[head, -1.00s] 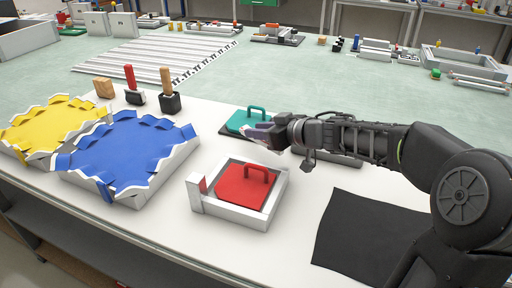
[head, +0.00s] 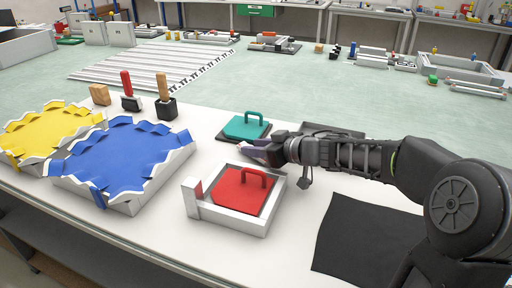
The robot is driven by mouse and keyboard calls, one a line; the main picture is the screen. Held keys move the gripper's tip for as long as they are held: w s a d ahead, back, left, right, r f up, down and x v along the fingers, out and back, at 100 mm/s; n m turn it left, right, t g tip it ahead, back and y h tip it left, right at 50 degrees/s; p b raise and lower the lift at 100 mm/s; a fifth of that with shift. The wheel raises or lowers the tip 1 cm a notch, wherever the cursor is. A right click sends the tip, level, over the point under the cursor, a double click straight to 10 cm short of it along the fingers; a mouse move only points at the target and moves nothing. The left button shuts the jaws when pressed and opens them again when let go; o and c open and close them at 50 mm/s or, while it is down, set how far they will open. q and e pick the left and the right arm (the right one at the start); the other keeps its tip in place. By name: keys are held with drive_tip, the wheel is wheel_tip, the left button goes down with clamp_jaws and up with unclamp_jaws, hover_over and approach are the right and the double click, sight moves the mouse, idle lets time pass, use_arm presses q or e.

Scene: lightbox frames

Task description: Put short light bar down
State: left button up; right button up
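My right gripper (head: 256,151) is low over the white table, just in front of the teal handled block (head: 246,127) and behind the grey frame holding a red handled block. Its fingers point left and look purple-grey, with a small pale patch at the tip. I cannot tell whether that patch is a bar or whether the fingers are closed. No short light bar stands out clearly near it. My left gripper is not in view.
The grey frame (head: 232,218) with the red block (head: 240,192) stands close in front. Blue (head: 125,155) and yellow (head: 40,132) cloth-lined frames are at left. Handled tools (head: 166,105) stand behind them. A black mat (head: 365,238) lies at right; bare table lies around it.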

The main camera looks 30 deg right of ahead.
drive_tip(key=shift+o, duration=1.3)
drive_tip(key=shift+s+d+r, duration=0.15)
drive_tip(key=shift+s+r, duration=0.2)
drive_tip(key=p+v, duration=0.4)
drive_tip(key=v, duration=0.6)
drive_tip(key=shift+s+d, duration=0.1)
drive_tip(key=shift+s, duration=0.05)
drive_tip(key=shift+s+d+r, duration=0.1)
drive_tip(key=shift+s, duration=0.3)
